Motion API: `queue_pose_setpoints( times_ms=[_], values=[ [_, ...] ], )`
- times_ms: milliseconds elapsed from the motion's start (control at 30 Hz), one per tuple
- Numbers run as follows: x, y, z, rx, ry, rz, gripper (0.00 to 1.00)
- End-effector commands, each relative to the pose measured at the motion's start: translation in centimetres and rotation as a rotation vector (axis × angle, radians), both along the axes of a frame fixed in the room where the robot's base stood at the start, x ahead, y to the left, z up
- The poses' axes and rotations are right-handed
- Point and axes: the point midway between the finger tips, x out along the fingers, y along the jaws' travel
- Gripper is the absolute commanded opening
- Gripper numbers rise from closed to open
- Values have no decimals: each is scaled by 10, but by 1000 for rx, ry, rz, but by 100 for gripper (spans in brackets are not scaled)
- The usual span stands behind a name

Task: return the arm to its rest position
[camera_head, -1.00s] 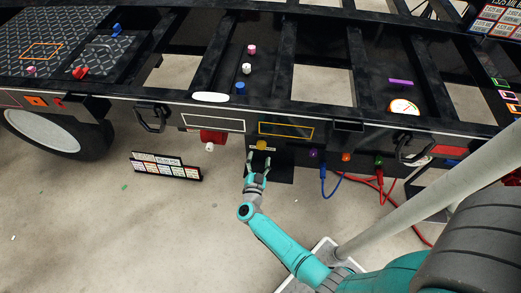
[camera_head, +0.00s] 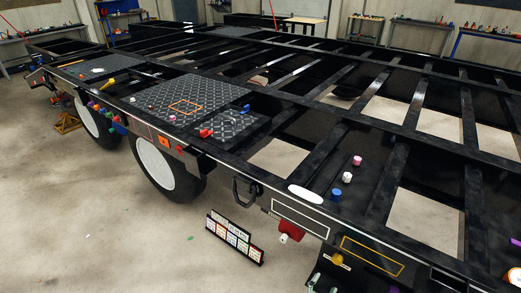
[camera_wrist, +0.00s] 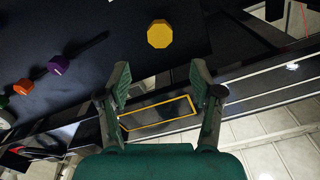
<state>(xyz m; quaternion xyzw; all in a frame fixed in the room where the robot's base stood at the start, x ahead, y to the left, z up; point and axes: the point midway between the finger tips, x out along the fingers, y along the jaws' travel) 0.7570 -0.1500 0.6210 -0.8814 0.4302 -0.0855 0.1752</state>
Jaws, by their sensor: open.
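My gripper (camera_wrist: 166,98) is open and empty in the wrist view, its two fingers spread apart. Between and below the fingers shows an orange-outlined rectangle (camera_wrist: 160,112) on the trailer frame's side. A yellow knob (camera_wrist: 160,34) lies beyond the fingertips, apart from them. The rest of my arm is out of the head view.
The black trailer frame (camera_head: 400,150) fills the right and middle. Purple (camera_wrist: 58,65) and orange (camera_wrist: 23,86) knobs sit left of the yellow one. A label stand (camera_head: 234,238) is on the floor. A red block (camera_head: 291,229) hangs under the frame. Open floor (camera_head: 110,230) lies at left.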

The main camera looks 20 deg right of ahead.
Motion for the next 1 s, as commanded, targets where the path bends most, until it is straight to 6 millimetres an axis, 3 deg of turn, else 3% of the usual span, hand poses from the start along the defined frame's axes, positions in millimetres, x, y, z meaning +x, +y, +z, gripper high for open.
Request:
queue_pose_setpoints(
  times_ms=[133,267,567,1000],
  values=[
    [-8,2,2,-8,-5,22,65],
    [-33,9,12,-35,-21,98,65],
    [-114,45,61,-113,-31,364,65],
    [-230,107,148,-188,98,707,65]
  ],
)
